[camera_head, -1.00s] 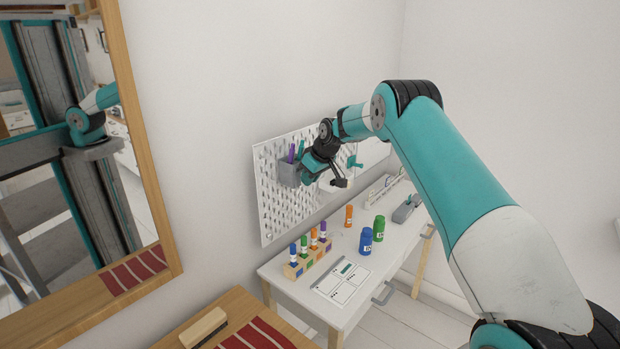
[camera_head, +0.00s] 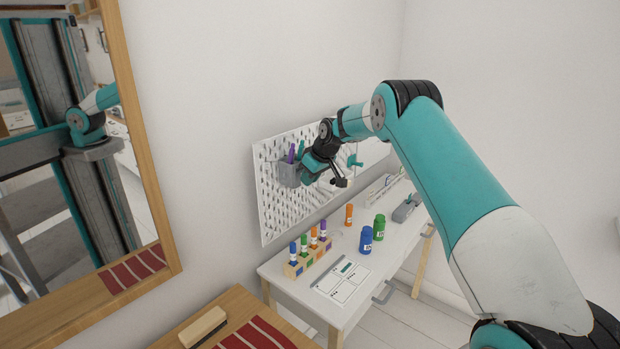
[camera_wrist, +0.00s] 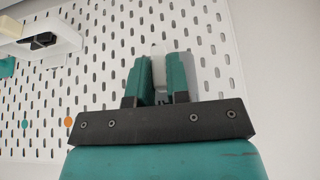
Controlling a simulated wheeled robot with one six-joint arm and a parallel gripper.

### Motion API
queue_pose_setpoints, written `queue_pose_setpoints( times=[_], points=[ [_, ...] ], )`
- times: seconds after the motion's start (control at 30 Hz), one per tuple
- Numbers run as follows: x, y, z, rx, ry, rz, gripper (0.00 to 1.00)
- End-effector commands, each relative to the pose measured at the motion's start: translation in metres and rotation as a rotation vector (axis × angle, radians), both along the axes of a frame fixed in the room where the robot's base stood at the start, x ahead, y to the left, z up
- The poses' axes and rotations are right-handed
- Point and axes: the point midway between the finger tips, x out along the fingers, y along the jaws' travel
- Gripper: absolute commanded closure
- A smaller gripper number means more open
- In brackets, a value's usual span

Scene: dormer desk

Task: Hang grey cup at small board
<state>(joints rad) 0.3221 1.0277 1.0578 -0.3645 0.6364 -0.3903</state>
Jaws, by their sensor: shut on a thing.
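The grey cup (camera_head: 288,174) is at the face of the small white pegboard (camera_head: 275,208) in the head view, upright, with a purple marker (camera_head: 291,153) and a green one standing in it. My gripper (camera_head: 304,178) is at the right side of the cup and shut on it. In the wrist view my gripper (camera_wrist: 160,82) has its two teal fingers close together with a narrow pale strip between them; most of the cup is hidden there. I cannot tell whether the cup's back is hooked into the board.
A white holder (camera_wrist: 45,38) is on the board. A mirror stands at left.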

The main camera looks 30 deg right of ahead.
Motion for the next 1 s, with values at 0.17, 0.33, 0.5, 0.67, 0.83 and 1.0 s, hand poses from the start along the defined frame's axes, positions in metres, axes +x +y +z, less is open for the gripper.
queue_pose_setpoints(
  times=[0.17, 0.33, 0.5, 0.67, 0.83, 1.0],
  points=[
    [0.000, 0.000, 0.000, 0.000, -0.001, 0.000, 1.00],
    [0.000, 0.000, -0.001, 0.000, -0.001, 0.000, 0.79],
    [0.000, 0.000, -0.001, 0.000, -0.001, 0.000, 0.54],
    [0.000, 0.000, -0.001, 0.000, 0.000, 0.000, 0.54],
    [-0.003, -0.002, 0.005, 0.000, -0.002, 0.000, 0.54],
    [-0.016, -0.007, 0.030, -0.002, -0.005, -0.002, 0.54]
  ],
)
